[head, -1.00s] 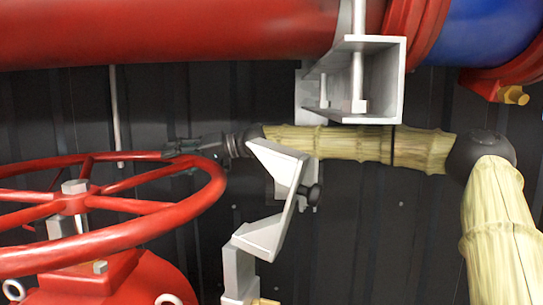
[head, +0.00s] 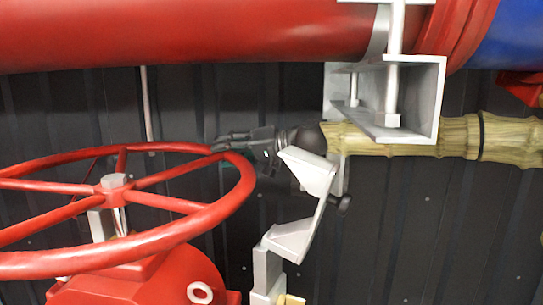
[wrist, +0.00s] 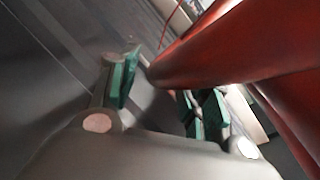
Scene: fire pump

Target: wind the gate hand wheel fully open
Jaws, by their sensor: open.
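The red gate hand wheel (head: 165,190) lies nearly flat at the left of the head view, with spokes meeting at a grey hub nut on its stem. My gripper (head: 232,141) is at the rim's far right side. In the wrist view, the red rim (wrist: 190,65) reaches in between the green-padded fingers of my gripper (wrist: 160,95), which are apart. Whether the pads touch the rim cannot be told. My forearm crosses behind a grey bracket in the head view.
A thick red pipe (head: 190,32) runs across the top. A grey channel support (head: 425,95) hangs under it, close above my arm. A grey angled bracket (head: 300,225) stands right of the wheel, in front of my wrist. A dark ribbed wall (head: 400,240) is behind.

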